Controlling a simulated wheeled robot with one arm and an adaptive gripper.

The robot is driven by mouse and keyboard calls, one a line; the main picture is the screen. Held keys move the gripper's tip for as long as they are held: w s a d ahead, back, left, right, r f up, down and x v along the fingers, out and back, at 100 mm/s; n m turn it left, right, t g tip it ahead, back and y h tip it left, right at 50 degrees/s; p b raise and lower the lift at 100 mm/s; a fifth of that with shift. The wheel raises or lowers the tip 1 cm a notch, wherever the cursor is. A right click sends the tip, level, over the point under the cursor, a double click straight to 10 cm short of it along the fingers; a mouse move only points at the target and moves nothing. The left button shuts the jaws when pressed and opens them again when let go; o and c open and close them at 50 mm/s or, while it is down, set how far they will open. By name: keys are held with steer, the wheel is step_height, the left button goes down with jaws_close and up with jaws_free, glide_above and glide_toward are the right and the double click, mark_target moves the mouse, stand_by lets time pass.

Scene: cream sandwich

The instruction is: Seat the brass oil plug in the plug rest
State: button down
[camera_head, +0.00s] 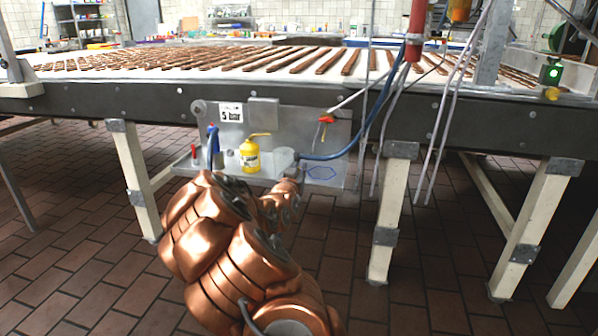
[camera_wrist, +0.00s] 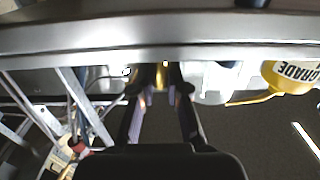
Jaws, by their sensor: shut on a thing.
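My gripper (camera_wrist: 160,85) shows in the wrist view with its two dark fingers close together. It is shut on the brass oil plug (camera_wrist: 161,75), of which only a narrow gold strip shows between the fingertips. In the head view my copper-coloured arm reaches to the metal shelf under the conveyor. Its wrist end is by the shelf's front edge, and the fingers and plug are hidden there. A blue hexagon outline (camera_head: 322,173) is marked on the shelf, right of my wrist. I cannot make out the plug rest for certain in either view.
A yellow oil can (camera_head: 250,155), a blue bottle (camera_head: 213,145) and a pale cup (camera_head: 283,160) stand on the shelf, left of my wrist. A blue hose (camera_head: 345,152) runs on the right. The conveyor's dark side rail (camera_head: 420,120) passes above. White legs (camera_head: 390,215) flank the shelf.

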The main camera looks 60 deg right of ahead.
steer(key=shift+f, duration=0.15)
steer(key=c, duration=1.4)
jaws_free()
steer(key=shift+c, duration=0.2)
steer(key=shift+r, duration=0.2)
steer(key=shift+s+a, duration=0.1)
steer(key=shift+a, duration=0.5)
steer(key=b+v, duration=0.4)
steer(key=v, duration=0.6)
steer(key=shift+s+a, duration=0.25)
steer(key=shift+a, duration=0.05)
